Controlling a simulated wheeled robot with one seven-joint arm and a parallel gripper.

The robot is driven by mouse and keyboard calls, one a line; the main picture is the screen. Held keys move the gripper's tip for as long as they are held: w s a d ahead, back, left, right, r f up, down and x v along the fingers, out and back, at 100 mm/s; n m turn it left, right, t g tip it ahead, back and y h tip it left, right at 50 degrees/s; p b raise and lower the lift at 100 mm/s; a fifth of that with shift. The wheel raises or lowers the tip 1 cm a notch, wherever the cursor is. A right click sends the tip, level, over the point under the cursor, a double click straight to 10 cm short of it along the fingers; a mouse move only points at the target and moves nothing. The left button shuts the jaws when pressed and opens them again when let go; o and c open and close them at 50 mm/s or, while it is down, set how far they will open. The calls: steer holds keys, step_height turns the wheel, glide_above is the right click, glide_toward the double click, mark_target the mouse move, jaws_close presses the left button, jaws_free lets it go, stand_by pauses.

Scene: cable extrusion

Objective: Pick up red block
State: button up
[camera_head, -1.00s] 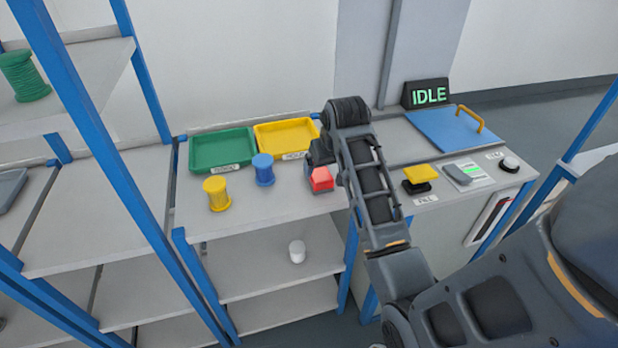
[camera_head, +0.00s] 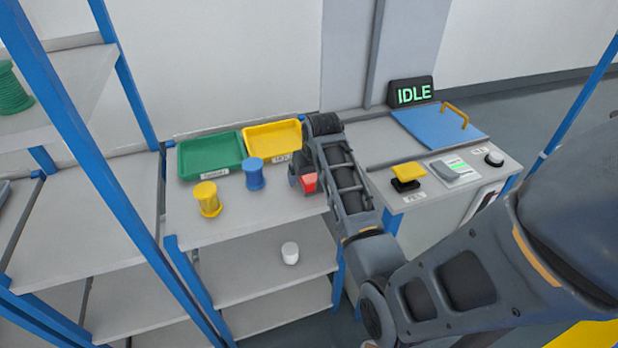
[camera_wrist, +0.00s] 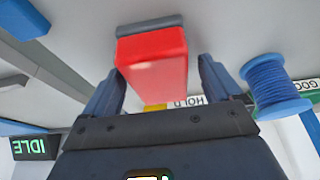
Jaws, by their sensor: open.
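The red block (camera_head: 309,182) is at the right end of the grey shelf top, partly covered by my arm in the head view. In the wrist view the red block (camera_wrist: 155,65) shows large between the two fingers of my gripper (camera_wrist: 160,72). The fingers are open, one on each side of it, with a gap visible on both sides. A grey strip lies along the block's far end in the wrist view. In the head view my fingers are mostly hidden behind the wrist and block.
A blue spool (camera_head: 254,174) and a yellow spool (camera_head: 208,199) stand left of the block. Green (camera_head: 212,155) and yellow (camera_head: 272,136) trays lie behind. Right of my arm is a machine with a yellow button (camera_head: 407,172), a blue lid (camera_head: 440,128) and an IDLE display (camera_head: 413,95).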

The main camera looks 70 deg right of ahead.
steer(key=c, duration=1.1)
steer(key=shift+r, duration=0.6)
step_height(320, 180, up, 3)
steer(key=shift+f+b, duration=0.15)
steer(key=shift+b, duration=0.15)
steer(key=s+d+r+b, duration=0.1)
steer(key=s+d+r, duration=0.6)
steer(key=s, duration=0.2)
steer(key=shift+s, duration=0.2)
steer(key=o, duration=0.5)
steer(key=c, duration=0.4)
